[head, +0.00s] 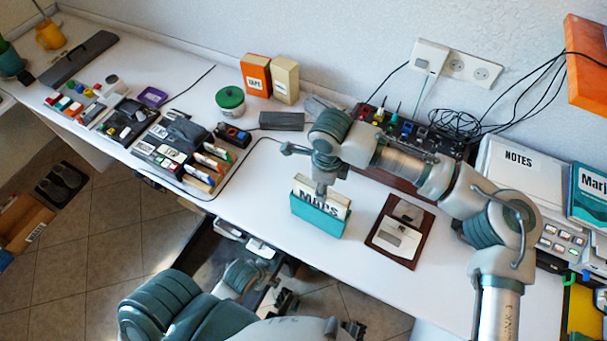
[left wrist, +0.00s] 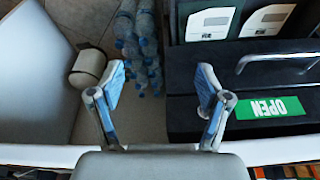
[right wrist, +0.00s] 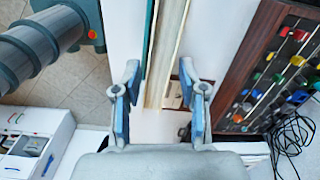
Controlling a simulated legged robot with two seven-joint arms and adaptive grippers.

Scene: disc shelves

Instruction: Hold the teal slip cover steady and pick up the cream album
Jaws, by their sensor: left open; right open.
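The teal slip cover (head: 318,218) stands upright on the white desk in the head view. The cream album (head: 337,208), lettered MAPS, sits in it with its upper part showing above the rim. My right gripper (right wrist: 159,68) is open over the album's top. In the right wrist view the cream album (right wrist: 169,45) runs between its fingers, with a thin teal edge of the cover (right wrist: 149,45) at its left. I cannot tell whether the fingers touch it. My left gripper (left wrist: 160,75) is open and empty, facing the floor and a dark cabinet, away from the cover.
A brown board with a pale card (head: 400,228) lies right of the cover. Behind are a rack of coloured knobs (right wrist: 290,65) and loose cables (head: 455,125). Orange (head: 256,75) and cream boxes (head: 285,79) stand at the back.

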